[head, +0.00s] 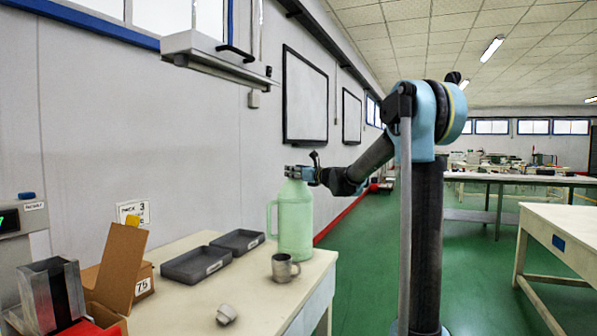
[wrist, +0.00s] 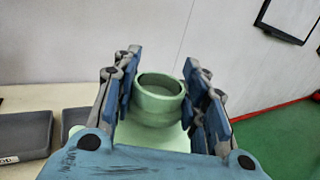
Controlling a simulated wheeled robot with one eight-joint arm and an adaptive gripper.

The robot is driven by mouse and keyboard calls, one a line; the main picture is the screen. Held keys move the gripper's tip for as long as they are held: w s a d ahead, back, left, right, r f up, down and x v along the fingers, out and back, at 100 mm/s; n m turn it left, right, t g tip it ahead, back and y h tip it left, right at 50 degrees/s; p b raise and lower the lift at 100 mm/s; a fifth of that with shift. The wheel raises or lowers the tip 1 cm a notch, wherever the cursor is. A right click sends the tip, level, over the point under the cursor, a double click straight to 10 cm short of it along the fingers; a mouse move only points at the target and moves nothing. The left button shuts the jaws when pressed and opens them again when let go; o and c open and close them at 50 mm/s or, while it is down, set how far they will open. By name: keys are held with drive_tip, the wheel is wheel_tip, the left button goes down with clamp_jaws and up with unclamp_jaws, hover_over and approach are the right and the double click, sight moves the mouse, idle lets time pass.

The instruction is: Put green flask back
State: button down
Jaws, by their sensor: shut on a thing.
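The pale green flask (head: 293,225) is upright at the far right end of the near table (head: 190,238), with its handle to the left. I cannot tell for sure whether its base touches the table top. My gripper (head: 301,174) is at the top of the flask, reaching in from the right. In the wrist view the fingers stand on both sides of the flask's round neck (wrist: 158,108), and my gripper is shut on it. The flask's lower body is mostly hidden there.
Two dark grey trays (head: 196,265) (head: 238,242) lie left of the flask. A metal mug (head: 284,268) stands close in front of it, and a small pale piece (head: 226,314) lies nearer. A cardboard box (head: 118,272) and a metal container (head: 52,290) are at the left.

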drive_tip(key=c, duration=1)
unclamp_jaws()
drive_tip(key=shift+o, duration=0.2)
drive_tip(key=v, duration=1.2)
drive_tip(key=shift+s, duration=0.1)
